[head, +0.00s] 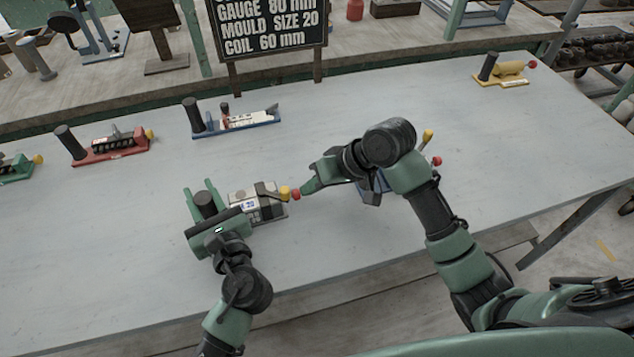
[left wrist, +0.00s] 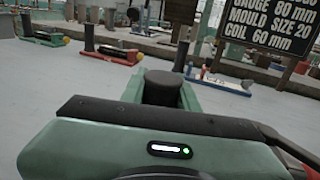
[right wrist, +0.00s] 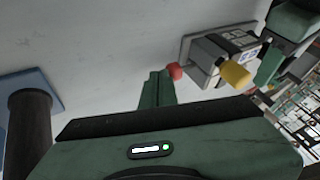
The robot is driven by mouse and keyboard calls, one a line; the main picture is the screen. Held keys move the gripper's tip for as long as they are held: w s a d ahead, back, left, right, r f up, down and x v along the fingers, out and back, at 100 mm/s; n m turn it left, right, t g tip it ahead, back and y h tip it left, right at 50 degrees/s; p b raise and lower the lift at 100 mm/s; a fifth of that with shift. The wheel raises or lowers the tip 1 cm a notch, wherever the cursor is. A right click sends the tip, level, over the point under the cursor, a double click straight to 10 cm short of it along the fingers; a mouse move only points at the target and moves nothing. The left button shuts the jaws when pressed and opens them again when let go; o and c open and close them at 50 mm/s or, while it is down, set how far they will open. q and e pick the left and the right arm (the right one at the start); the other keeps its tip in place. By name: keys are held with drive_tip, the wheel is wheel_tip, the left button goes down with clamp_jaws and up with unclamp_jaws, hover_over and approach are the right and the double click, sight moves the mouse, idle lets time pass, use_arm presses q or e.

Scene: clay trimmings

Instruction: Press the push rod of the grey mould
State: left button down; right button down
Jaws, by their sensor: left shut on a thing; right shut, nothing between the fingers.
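The grey mould (head: 265,204) lies on the table, with a black upright handle (head: 205,199) at its left end. A yellow knob (head: 285,191) and a red knob (head: 296,195) stick out at its right end. My left gripper (head: 200,192) is shut around the black handle, which also shows between the fingers in the left wrist view (left wrist: 161,88). My right gripper (head: 305,192) is shut and empty, its tip right beside the red knob. In the right wrist view the red knob (right wrist: 175,71) sits against or just beyond the fingertip (right wrist: 157,76); contact is unclear.
A blue-based mould (head: 372,188) is partly hidden under my right arm. Another blue mould (head: 237,122), a red mould (head: 110,146) and a green mould (head: 15,168) stand to the left, a yellow mould (head: 502,74) at back right. A sign (head: 270,30) reads mould size 20.

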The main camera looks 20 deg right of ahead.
use_arm(q)
drive_tip(key=shift+s+f, duration=0.1)
drive_tip(key=shift+f, duration=0.25)
use_arm(e)
drive_tip(key=shift+s+a, duration=0.1)
drive_tip(key=shift+a, duration=1.3)
use_arm(q)
drive_tip(key=shift+d, duration=0.1)
use_arm(e)
drive_tip(key=v, duration=1)
drive_tip(key=shift+d, duration=0.15)
